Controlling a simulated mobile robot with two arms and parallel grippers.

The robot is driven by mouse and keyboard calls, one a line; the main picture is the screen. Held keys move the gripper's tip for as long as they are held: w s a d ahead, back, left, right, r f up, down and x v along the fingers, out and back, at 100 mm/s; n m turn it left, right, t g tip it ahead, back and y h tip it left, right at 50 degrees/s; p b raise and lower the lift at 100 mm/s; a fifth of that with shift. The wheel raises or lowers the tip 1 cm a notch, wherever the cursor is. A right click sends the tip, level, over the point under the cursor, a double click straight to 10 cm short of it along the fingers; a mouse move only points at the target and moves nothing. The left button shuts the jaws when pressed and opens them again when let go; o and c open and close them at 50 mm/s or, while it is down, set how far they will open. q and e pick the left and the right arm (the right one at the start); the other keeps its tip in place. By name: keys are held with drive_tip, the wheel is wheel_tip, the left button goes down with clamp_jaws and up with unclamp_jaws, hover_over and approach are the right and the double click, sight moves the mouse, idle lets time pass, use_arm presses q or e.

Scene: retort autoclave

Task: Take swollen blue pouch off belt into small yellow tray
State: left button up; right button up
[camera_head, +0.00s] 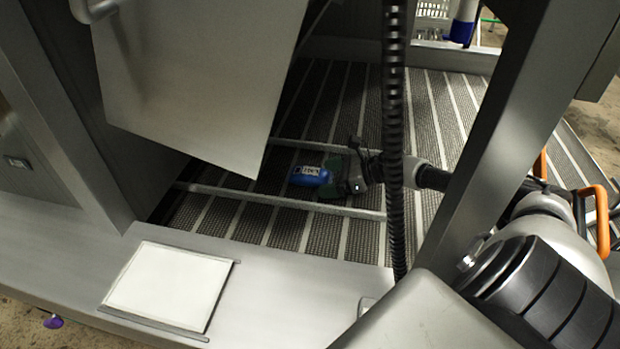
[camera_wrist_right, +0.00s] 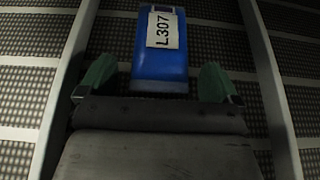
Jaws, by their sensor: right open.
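The blue pouch (camera_head: 310,175) lies on the slatted conveyor belt (camera_head: 250,221), between two metal rails. It carries a white label that reads L307 in the right wrist view (camera_wrist_right: 160,62). My right gripper (camera_head: 337,176) reaches in from the right, low over the belt, at the pouch's right end. In the right wrist view its green fingertips (camera_wrist_right: 157,84) are spread, one on each side of the pouch's near end, with gaps to both sides. The gripper is open. The yellow tray is not in view. My left gripper is not in view.
A metal door panel (camera_head: 205,75) hangs over the belt at left. A dark chain-like hanging column (camera_head: 394,130) and a slanted steel post (camera_head: 500,140) stand close to my right arm. A white plate (camera_head: 168,285) lies on the front ledge. Rails (camera_head: 280,201) border the pouch.

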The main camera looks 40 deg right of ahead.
drive_tip(key=shift+c, duration=0.2)
drive_tip(key=c, duration=1)
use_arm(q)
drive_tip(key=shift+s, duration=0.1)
use_arm(e)
drive_tip(key=shift+r, duration=0.1)
wheel_tip(320, 180, up, 2)
drive_tip(key=p, duration=0.2)
drive_tip(key=shift+p, duration=0.4)
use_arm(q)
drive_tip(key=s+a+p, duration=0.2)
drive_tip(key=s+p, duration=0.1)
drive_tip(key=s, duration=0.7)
use_arm(e)
wheel_tip(320, 180, up, 3)
drive_tip(key=shift+f, duration=0.15)
use_arm(q)
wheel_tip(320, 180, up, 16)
drive_tip(key=p, duration=1.6)
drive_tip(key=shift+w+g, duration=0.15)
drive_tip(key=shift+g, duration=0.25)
use_arm(e)
drive_tip(key=s+a+r, duration=0.1)
drive_tip(key=s+r, duration=0.5)
drive_tip(key=s, duration=0.5)
drive_tip(key=shift+s, duration=0.35)
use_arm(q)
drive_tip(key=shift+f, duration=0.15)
